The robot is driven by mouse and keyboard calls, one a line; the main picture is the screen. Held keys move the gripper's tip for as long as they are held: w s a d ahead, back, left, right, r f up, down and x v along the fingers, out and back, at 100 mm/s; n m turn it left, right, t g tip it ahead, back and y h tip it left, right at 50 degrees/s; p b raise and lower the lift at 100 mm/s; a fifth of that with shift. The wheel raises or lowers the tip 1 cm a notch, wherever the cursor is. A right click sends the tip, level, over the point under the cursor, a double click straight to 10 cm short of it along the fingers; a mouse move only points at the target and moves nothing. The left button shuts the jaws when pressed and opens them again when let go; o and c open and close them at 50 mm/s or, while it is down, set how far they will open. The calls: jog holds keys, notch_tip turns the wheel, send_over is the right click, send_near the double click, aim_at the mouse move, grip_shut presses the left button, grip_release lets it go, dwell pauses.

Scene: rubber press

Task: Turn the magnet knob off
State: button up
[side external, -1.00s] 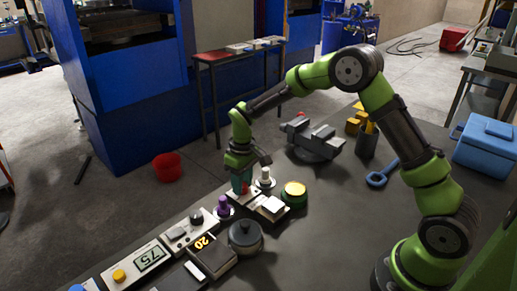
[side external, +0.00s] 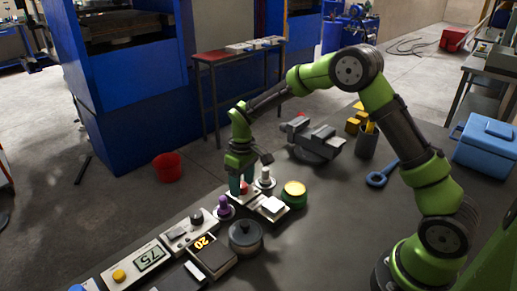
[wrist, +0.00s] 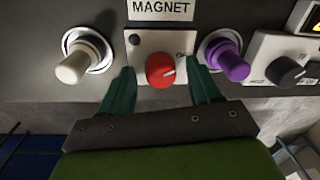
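The red magnet knob (wrist: 160,70) sits on a white plate (wrist: 147,44) below a label (wrist: 161,9) reading MAGNET in the wrist view. The knob's pale pointer mark points to the right, toward lettering that is partly hidden. My gripper (wrist: 163,84) is open, with one green finger on each side of the knob and a visible gap around it. It holds nothing. In the side view, the knob (side external: 244,187) shows small and red between the fingers of my gripper (side external: 241,190).
A white-grey knob (wrist: 77,63) stands left of the plate and a purple knob (wrist: 229,62) right of it, close to my fingers. A black knob (wrist: 290,71) is farther right. In the side view, a green-and-yellow button (side external: 294,193) and a grey lidded pot (side external: 245,236) stand nearby.

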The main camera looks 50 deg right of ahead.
aim_at(244, 182)
notch_tip(244, 182, up, 17)
jog(key=d, duration=0.1)
dwell(0.5)
jog(key=shift+w, duration=0.1)
jog(key=s+r+m+t, duration=0.2)
jog(key=s+m+t, duration=0.1)
jog(key=s, duration=0.9)
jog(key=s+a+r+m+t+y, duration=0.1)
jog(key=s+r+m+t, duration=0.1)
jog(key=s, duration=1)
jog(key=shift+s+r+m+t, duration=0.35)
jog(key=shift+m+t, duration=0.35)
jog(key=shift+t, duration=0.5)
